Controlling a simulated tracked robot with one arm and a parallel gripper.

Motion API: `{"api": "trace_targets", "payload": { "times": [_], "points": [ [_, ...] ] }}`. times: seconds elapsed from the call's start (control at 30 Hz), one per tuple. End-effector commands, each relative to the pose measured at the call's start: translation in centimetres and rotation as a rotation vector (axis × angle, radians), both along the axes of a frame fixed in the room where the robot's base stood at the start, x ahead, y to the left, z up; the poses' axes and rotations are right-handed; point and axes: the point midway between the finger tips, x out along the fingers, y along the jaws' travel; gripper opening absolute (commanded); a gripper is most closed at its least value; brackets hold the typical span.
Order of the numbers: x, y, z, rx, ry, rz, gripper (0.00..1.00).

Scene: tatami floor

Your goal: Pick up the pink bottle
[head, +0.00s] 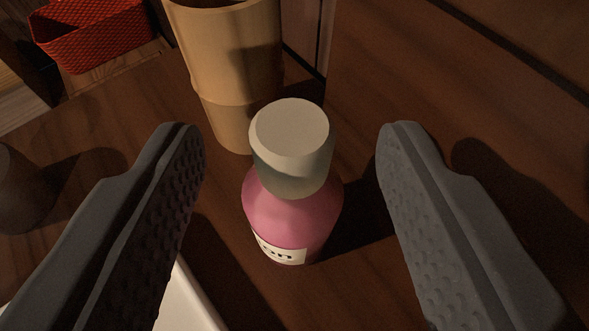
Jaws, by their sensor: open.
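The pink bottle (293,212) stands upright on a dark wooden surface (370,280) in the middle of the head view. It has a pale, wide cap (290,140) and a white label (281,250) with dark letters at its lower front. My gripper (292,138) is open, with one grey, studded finger on each side of the bottle. There is a visible gap between each finger and the bottle. Nothing is held.
A tan bamboo-like cup (230,65) stands close behind the bottle. A red woven basket (92,35) lies at the upper left. A dark rounded object (18,190) is at the left edge. A white object (188,300) shows at the bottom. The wood at right looks clear.

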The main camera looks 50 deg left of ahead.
Motion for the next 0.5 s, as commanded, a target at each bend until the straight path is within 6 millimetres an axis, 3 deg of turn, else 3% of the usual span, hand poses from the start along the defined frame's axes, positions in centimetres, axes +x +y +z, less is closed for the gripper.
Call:
{"api": "trace_targets", "payload": {
  "times": [0.23, 0.5],
  "points": [
    [1.8, 2.0, -1.1, 0.003, -0.002, 0.001, 0.49],
    [2.0, 2.2, -1.1, 0.002, -0.001, 0.001, 0.49]
  ]
}}
